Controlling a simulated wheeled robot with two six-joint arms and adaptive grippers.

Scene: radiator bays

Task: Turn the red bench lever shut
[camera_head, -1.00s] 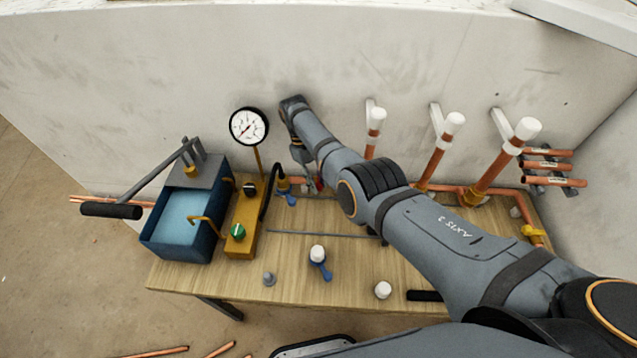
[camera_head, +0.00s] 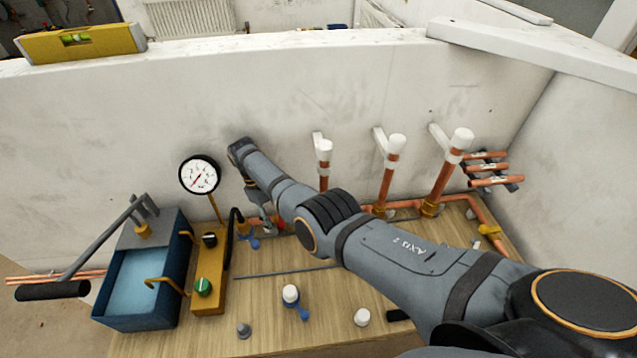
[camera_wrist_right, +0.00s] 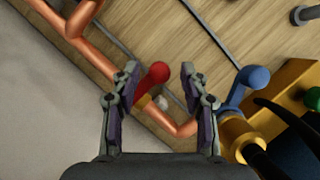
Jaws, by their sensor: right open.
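The red bench lever (camera_wrist_right: 156,76) shows in the right wrist view, a round-ended red handle at the copper pipe. My right gripper (camera_wrist_right: 160,77) is open, with one finger on each side of the lever's knob. I see a gap on both sides, and the jaws hold nothing. In the head view my right gripper (camera_head: 267,218) is small at the back of the bench and is partly hidden by my own arm. There the lever is mostly hidden too. My left gripper is not in view.
A blue lever (camera_wrist_right: 250,82) on a brass fitting stands close to the right finger. A pressure gauge (camera_head: 199,174), a blue water tank (camera_head: 131,313) and a yellow block with knobs (camera_head: 209,271) are to the left. White-capped copper pipes (camera_head: 388,172) rise behind my arm.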

